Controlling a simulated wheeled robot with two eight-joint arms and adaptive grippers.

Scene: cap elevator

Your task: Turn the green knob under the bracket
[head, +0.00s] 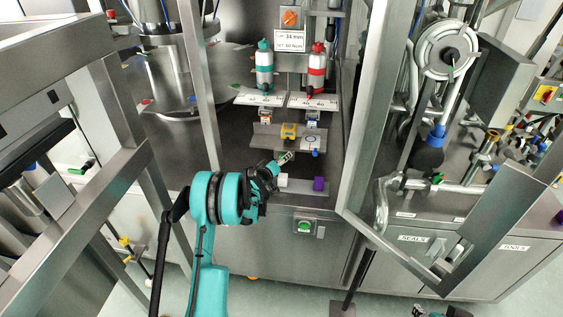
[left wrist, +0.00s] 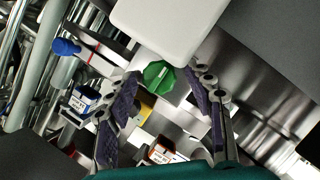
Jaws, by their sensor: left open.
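The green knob (left wrist: 158,77) shows in the left wrist view, beyond and between the two fingers of my open left gripper (left wrist: 160,95). I see no finger touching it. A large white block (left wrist: 172,22) lies just above the knob in that view and borders it. In the head view my left gripper (head: 285,160) is over the front edge of the machine's deck, below the small fixtures. I cannot make out this knob clearly there. A dark part of what looks like my right gripper (head: 440,312) shows at the bottom edge; its fingers are not clear.
A teal bottle (head: 264,68) and a red bottle (head: 316,70) stand behind. Steel frame posts (head: 198,85) flank the arm. A green-marked switch (head: 305,229) is on the front panel.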

